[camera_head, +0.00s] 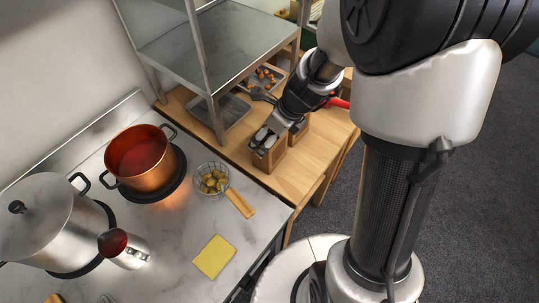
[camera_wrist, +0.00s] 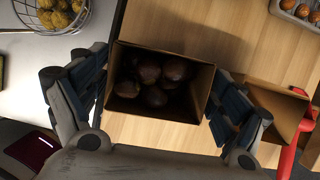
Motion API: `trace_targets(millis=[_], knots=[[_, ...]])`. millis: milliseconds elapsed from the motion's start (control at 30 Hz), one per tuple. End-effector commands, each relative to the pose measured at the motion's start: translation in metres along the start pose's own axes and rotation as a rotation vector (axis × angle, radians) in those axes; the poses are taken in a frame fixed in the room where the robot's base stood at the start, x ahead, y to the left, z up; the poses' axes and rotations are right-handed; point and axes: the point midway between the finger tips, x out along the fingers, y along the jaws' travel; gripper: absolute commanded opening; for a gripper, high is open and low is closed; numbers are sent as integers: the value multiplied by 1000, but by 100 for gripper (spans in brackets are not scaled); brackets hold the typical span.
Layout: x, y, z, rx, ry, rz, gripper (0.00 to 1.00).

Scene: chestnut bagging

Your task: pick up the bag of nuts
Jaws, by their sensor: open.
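The bag of nuts is an open-topped brown paper bag (camera_wrist: 190,111) standing upright on the wooden counter, with several dark brown chestnuts (camera_wrist: 151,72) inside. It also shows in the head view (camera_head: 268,160), below my gripper. My gripper (camera_wrist: 159,100) is open, its two fingers on the left and right sides of the bag. In the wrist view there seems to be a narrow gap at each side, but I cannot tell whether the fingers touch. In the head view my gripper (camera_head: 271,136) comes down over the bag from above.
A second open brown bag (camera_wrist: 275,108) stands to the right, beside something red (camera_wrist: 288,146). A wire basket (camera_head: 211,179) of yellowish nuts lies on the marble top. A copper pot (camera_head: 146,175) and steel pots stand left. A metal shelf (camera_head: 206,45) rises behind the counter.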

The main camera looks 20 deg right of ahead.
Motion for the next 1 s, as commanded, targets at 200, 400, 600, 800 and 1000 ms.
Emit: trace_targets(millis=[200,400,600,800,1000], knots=[[-2,0,1,0,0,0,83],[-2,0,0,0,0,0,69],[-2,0,0,0,0,0,56],[-2,0,0,0,0,0,43],[-1,0,0,-1,0,0,29]])
